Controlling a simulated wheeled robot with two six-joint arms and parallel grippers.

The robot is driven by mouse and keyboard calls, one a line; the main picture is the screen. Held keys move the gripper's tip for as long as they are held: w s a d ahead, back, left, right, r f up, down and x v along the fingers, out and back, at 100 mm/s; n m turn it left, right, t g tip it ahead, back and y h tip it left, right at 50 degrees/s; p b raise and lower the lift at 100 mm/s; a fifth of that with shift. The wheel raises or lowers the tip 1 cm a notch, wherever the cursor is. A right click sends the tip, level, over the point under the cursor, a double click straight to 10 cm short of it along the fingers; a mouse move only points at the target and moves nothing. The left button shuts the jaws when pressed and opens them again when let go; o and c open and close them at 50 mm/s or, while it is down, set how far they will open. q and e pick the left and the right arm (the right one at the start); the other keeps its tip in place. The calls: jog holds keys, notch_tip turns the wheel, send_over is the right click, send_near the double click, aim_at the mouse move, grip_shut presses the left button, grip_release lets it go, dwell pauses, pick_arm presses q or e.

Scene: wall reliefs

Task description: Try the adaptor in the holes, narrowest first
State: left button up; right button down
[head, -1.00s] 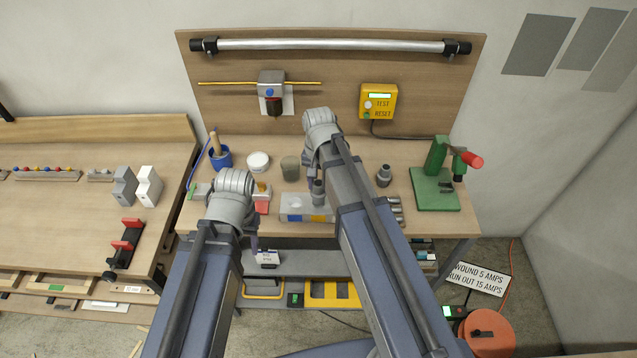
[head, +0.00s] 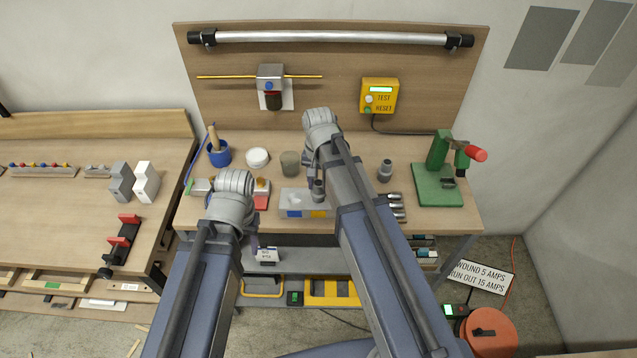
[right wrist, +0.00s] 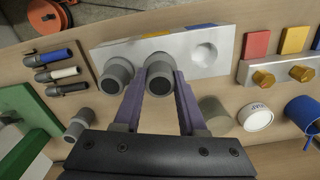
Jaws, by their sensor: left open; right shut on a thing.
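The metal hole block (head: 291,196) lies on the bench; in the right wrist view (right wrist: 185,62) one round hole at its right end is empty. My right gripper (right wrist: 160,88) is shut on a grey adaptor (right wrist: 158,75) at the block's middle position; I cannot tell how deep it sits. The adaptor also shows in the head view (head: 318,190). A second grey cylinder (right wrist: 115,75) stands upright close beside it, at the block's left end in the wrist view. My left gripper (head: 253,243) is open near the bench's front edge, its fingers mostly hidden.
A green press (head: 437,185) is at the right. A blue cup (head: 219,157), white pot (head: 257,158) and grey-green cup (head: 290,163) stand behind. A yellow test box (head: 379,96) hangs on the backboard.

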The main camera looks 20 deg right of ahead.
jog(key=shift+f+b, duration=0.7)
jog(key=shift+f, duration=0.05)
jog(key=shift+c, duration=2)
grip_release()
jog(key=shift+r, duration=0.1)
notch_tip(320, 180, up, 8)
jog(key=p, duration=0.8)
jog(key=shift+f, duration=0.2)
